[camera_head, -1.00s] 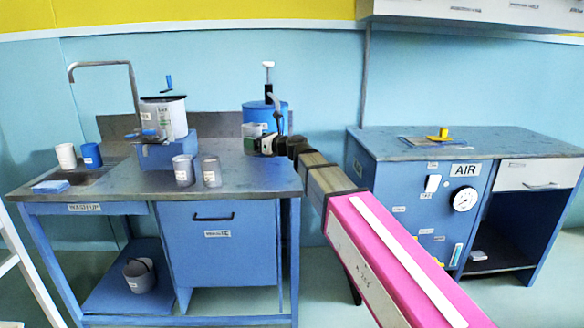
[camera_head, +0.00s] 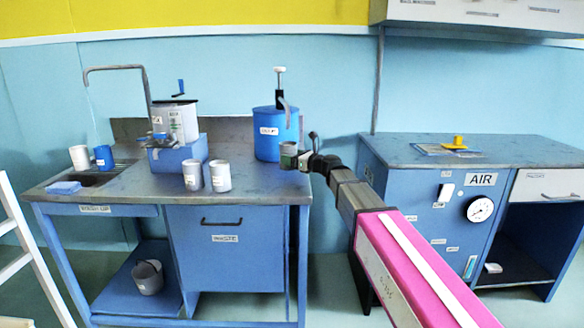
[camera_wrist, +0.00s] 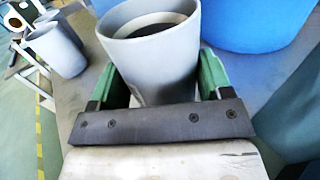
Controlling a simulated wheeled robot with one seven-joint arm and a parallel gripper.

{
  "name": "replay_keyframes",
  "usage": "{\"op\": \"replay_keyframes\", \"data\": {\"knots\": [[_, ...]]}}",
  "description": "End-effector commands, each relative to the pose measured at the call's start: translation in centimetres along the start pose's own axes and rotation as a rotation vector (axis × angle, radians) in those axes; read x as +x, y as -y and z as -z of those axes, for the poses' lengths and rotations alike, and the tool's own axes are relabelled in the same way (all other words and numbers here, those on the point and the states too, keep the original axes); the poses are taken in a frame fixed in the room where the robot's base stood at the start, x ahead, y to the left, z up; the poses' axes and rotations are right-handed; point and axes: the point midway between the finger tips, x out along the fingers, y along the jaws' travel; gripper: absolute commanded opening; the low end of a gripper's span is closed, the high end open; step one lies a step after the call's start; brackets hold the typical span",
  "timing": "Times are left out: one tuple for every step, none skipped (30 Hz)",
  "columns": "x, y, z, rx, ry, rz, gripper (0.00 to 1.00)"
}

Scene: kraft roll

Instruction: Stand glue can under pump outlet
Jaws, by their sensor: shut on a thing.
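My gripper (camera_head: 290,160) is shut on a grey glue can (camera_wrist: 150,55), with a green finger on each side of it. In the wrist view the can is open at the top and looks empty, though its bottom is hidden. The drum also shows close behind the can in the wrist view (camera_wrist: 250,20).
Two grey cans (camera_head: 206,176) stand on the bench (camera_head: 250,188) left of the drum. The AIR cabinet (camera_head: 425,190) stands right, across a gap.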

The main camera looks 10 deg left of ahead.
Motion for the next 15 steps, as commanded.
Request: {"op": "replay_keyframes", "data": {"knots": [[0.0, 0.0, 0.4, 0.001, -0.001, 0.0, 0.47], [0.0, 0.0, 0.7, 0.001, -0.001, 0.0, 0.47], [0.0, 0.0, 1.2, 0.002, -0.001, 0.0, 0.47], [0.0, 0.0, 1.6, 0.001, -0.001, 0.0, 0.47], [0.0, 0.0, 2.0, 0.001, -0.001, 0.0, 0.47], [0.0, 0.0, 2.6, 0.003, -0.001, 0.0, 0.47], [0.0, 0.0, 3.0, 0.003, -0.001, 0.0, 0.47], [0.0, 0.0, 3.3, 0.002, -0.001, 0.0, 0.47], [0.0, 0.0, 3.6, 0.0, -0.001, 0.0, 0.47], [0.0, -0.1, 3.7, 0.0, -0.001, 0.0, 0.47], [0.0, -0.1, 3.7, 0.0, 0.0, 0.0, 0.47], [0.0, -0.1, 3.7, 0.0, 0.0, 0.0, 0.47], [0.0, -0.1, 3.7, 0.0, 0.0, 0.0, 0.47], [0.0, -0.1, 3.7, 0.0, 0.0, 0.0, 0.47], [0.0, -0.1, 3.7, 0.0, 0.0, 0.0, 0.47]]}}
